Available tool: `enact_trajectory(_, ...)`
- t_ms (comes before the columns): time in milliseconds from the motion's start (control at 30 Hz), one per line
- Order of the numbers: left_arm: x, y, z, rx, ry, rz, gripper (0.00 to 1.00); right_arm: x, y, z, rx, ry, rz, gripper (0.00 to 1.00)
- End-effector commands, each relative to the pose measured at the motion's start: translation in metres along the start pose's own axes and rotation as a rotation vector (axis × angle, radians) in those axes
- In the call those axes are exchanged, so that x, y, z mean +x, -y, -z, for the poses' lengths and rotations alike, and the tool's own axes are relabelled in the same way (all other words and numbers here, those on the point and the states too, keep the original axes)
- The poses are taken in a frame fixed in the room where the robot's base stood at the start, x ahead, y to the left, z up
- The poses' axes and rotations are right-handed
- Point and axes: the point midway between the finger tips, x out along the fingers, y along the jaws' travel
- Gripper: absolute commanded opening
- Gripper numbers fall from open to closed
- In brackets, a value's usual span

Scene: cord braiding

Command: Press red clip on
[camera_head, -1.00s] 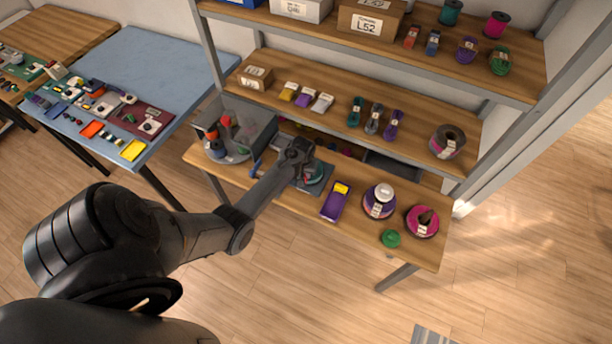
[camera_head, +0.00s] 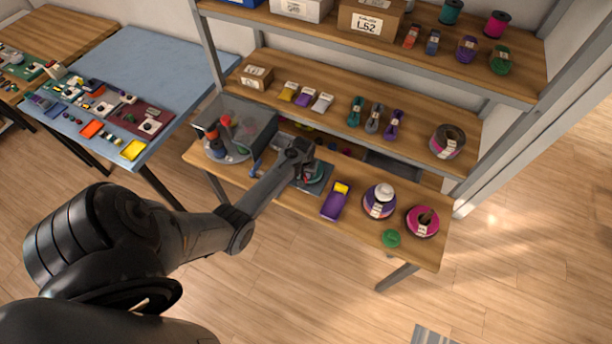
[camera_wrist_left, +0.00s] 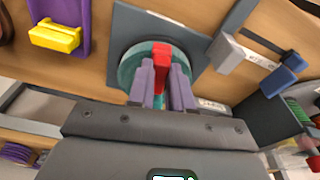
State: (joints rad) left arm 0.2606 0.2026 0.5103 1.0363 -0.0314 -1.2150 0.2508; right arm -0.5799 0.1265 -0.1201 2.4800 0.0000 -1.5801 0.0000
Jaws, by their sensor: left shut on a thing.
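The red clip (camera_wrist_left: 161,58) shows in the left wrist view between the two purple-grey fingers of my left gripper (camera_wrist_left: 161,88), which is shut on it. The clip is over a round teal disc (camera_wrist_left: 130,68) on a dark square plate (camera_wrist_left: 122,28). I cannot tell whether the clip is fully seated, as the fingers hide its lower part. In the head view my left gripper (camera_head: 305,166) is over the same plate (camera_head: 322,181) on the lower bench, with the disc partly hidden by the wrist. My right gripper is not in view.
A purple tray with a yellow block (camera_head: 335,200), spools (camera_head: 380,201) and a green piece (camera_head: 391,238) stand right of the plate. A clear box (camera_head: 258,119) stands left. A grey and blue clamp (camera_wrist_left: 285,72) is beside the plate. A shelf (camera_head: 330,92) rises behind.

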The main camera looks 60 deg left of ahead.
Motion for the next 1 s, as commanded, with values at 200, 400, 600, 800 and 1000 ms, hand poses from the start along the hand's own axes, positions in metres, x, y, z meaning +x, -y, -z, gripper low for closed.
enact_trajectory(200,0.0056,0.0001,-0.001,0.0,0.0,0.0,0.0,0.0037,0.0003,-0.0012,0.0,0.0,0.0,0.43)
enact_trajectory(400,0.0068,0.0001,-0.0012,0.0,0.0,0.0,0.0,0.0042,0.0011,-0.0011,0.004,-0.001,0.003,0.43)
enact_trajectory(600,0.0066,0.0001,-0.0011,0.0,0.0,0.0,0.4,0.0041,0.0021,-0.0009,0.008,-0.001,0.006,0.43)
enact_trajectory(800,0.0066,0.0001,-0.0011,0.0,0.0,0.0,0.49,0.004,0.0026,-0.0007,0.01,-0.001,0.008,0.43)
enact_trajectory(1000,0.0067,0.0001,-0.0012,0.0,0.0,0.0,0.66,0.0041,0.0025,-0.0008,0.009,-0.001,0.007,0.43)
